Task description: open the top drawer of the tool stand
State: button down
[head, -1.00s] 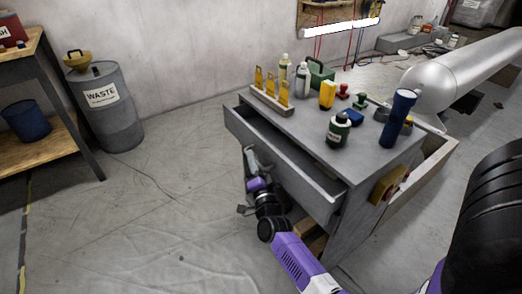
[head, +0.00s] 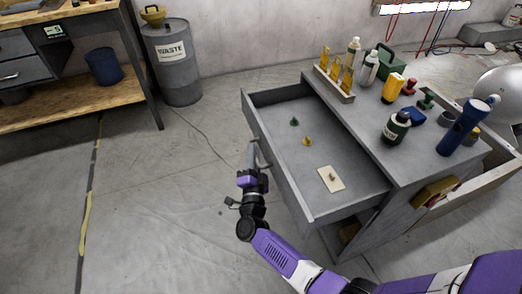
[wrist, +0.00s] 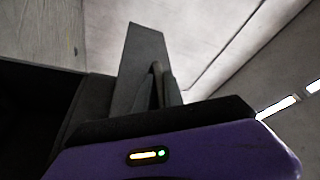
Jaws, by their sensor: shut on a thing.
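The grey tool stand (head: 365,122) is at the right in the head view. Its top drawer (head: 285,183) is pulled well out to the left, its inside in plain view. In it lie a small green piece (head: 294,122), a small yellow piece (head: 307,141) and a pale card (head: 331,179) with a small thing on it. My gripper (head: 257,154) is at the drawer's front face, shut on the drawer handle, which it mostly hides. The wrist view shows a grey upright plate (wrist: 143,62) and a thin dark bar close to the gripper.
Bottles, a yellow-pegged rack (head: 335,82) and a blue cylinder (head: 467,125) stand on the stand's top. A waste drum (head: 172,70) and workbench (head: 75,105) are at back left. The floor left of the drawer is clear.

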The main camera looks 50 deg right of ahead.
jog(key=shift+a+f, duration=0.1)
jog(key=c, duration=1.5)
grip_release()
jog(key=shift+o, duration=0.2)
jog(key=v, duration=0.7)
jog(key=shift+s+a, duration=0.25)
jog(key=shift+f, duration=0.1)
